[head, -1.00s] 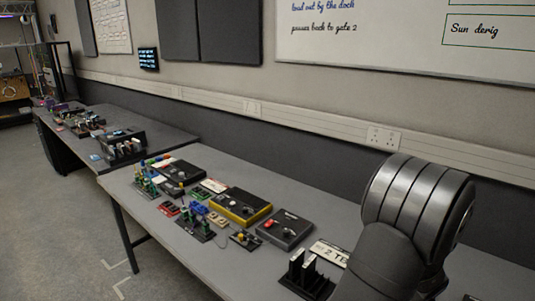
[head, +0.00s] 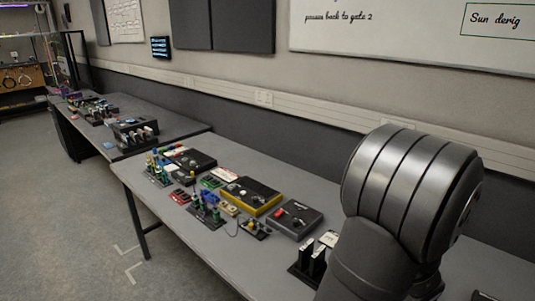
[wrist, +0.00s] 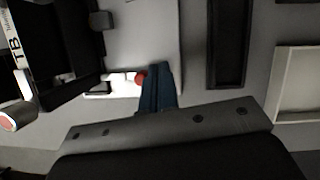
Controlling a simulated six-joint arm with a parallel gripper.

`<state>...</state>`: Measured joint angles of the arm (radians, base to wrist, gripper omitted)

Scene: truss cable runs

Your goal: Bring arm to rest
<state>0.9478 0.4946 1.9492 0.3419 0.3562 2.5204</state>
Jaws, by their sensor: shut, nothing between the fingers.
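My gripper shows in the wrist view as two dark blue fingers (wrist: 157,88), closed together with nothing held. A small white part with a red end (wrist: 139,78) shows just beside and beyond the fingertips; I cannot tell how far off it is. In the head view my thick grey arm link fills the right foreground, and my gripper is out of sight there.
A long grey table (head: 180,219) carries a yellow-edged box (head: 250,195), a dark box with a red knob (head: 294,218) and a black slotted holder (head: 308,262). A second table (head: 180,133) stands behind. Floor (head: 70,230) at left is clear.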

